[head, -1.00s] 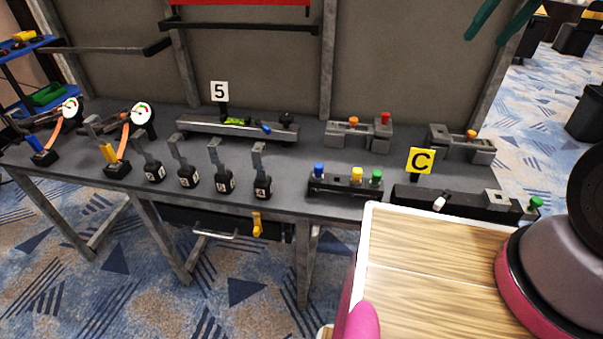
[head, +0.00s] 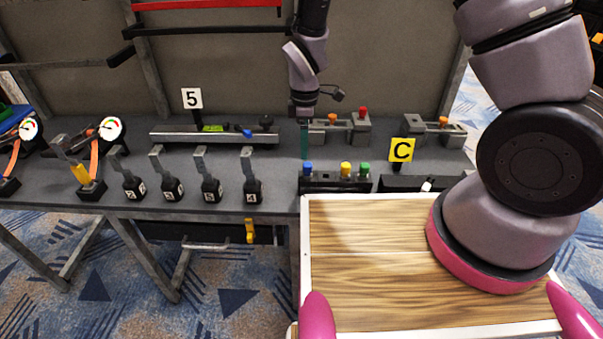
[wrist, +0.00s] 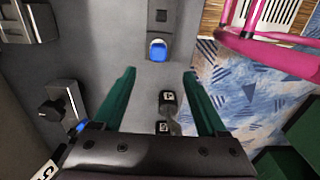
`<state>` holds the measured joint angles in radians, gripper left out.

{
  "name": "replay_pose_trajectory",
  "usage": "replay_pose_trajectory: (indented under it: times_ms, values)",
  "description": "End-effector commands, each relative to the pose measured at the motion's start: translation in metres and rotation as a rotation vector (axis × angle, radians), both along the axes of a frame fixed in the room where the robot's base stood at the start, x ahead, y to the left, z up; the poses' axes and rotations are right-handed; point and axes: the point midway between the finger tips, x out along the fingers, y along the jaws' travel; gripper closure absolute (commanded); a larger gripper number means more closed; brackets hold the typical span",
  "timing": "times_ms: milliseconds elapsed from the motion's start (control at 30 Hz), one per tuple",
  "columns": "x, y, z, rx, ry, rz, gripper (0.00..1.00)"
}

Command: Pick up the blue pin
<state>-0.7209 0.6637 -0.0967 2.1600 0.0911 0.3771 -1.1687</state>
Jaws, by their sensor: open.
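The blue pin (head: 308,168) stands upright at the left end of a black block (head: 336,183), beside a yellow pin (head: 346,169) and a green pin (head: 365,170). In the wrist view the blue pin (wrist: 157,50) shows as a round blue top, just beyond the fingertips and roughly centred between them. My gripper (head: 304,140) points down over the bench, close behind the blue pin in the head view. In the wrist view its two green fingers (wrist: 158,73) are spread apart with nothing between the tips.
Several numbered black levers (head: 211,185) stand along the bench's front edge to the left. A rail (head: 212,137) with a blue piece lies behind. Grey brackets (head: 347,131) stand behind the pin block. A yellow C sign (head: 402,151) is to the right.

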Motion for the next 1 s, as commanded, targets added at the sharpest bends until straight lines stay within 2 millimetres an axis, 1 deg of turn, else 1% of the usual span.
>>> replay_pose_trajectory:
  times_ms: [33, 133, 200, 400, 567, 700, 800, 1000]
  values:
    - [-0.001, -0.001, -0.01, -0.003, 0.003, -0.001, 0.25]
    - [0.0, -0.002, -0.025, -0.002, 0.003, -0.003, 0.25]
    - [0.0, -0.001, -0.034, -0.001, 0.001, -0.004, 0.25]
    - [0.001, -0.003, -0.048, 0.0, 0.0, -0.004, 0.25]
    - [0.003, -0.01, -0.072, -0.002, 0.003, -0.008, 0.25]
    - [0.003, -0.009, -0.089, 0.0, 0.001, -0.004, 0.25]
    - [0.003, -0.009, -0.093, 0.0, 0.0, -0.005, 0.25]
    - [0.003, -0.009, -0.093, 0.001, -0.001, -0.005, 0.25]
